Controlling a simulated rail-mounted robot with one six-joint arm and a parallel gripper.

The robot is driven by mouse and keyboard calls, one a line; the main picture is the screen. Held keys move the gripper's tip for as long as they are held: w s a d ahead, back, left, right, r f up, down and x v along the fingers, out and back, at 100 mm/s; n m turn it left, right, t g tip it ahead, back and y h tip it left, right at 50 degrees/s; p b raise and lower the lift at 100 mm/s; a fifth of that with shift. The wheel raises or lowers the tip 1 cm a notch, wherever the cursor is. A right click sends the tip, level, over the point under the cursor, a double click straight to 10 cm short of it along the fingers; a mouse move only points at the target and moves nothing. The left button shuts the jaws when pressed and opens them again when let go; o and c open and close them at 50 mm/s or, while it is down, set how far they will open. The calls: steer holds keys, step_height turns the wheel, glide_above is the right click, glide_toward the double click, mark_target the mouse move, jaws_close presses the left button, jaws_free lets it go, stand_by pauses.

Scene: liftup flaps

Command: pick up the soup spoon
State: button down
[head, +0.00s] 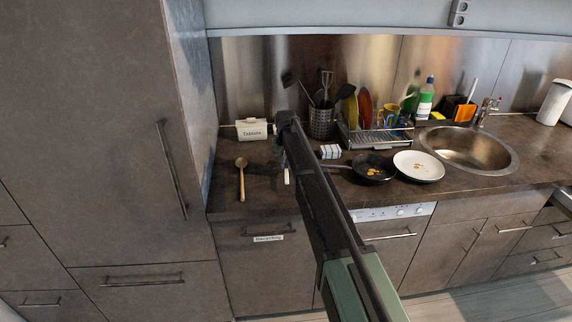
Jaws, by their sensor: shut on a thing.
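My gripper (284,160) hangs over the counter at the end of my dark arm. It is small here and partly hidden by the arm. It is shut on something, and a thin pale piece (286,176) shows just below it. I cannot tell whether this piece is the soup spoon. A wooden spoon (242,180) lies on the counter to the left of my gripper, apart from it, with its bowl toward the wall and its handle toward the front edge.
A white labelled box (251,129) stands behind the wooden spoon. A utensil holder (321,123), dish rack (376,137), black pan (374,176), white plate (418,173) and sink (467,149) lie to the right. A tall cabinet (110,130) bounds the left.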

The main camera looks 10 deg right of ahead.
mark_target(286, 166)
step_height(286, 166, up, 16)
steer(key=p, duration=1.4)
steer(key=shift+r+p, duration=0.25)
steer(key=shift+p, duration=0.05)
steer(key=shift+f, duration=0.1)
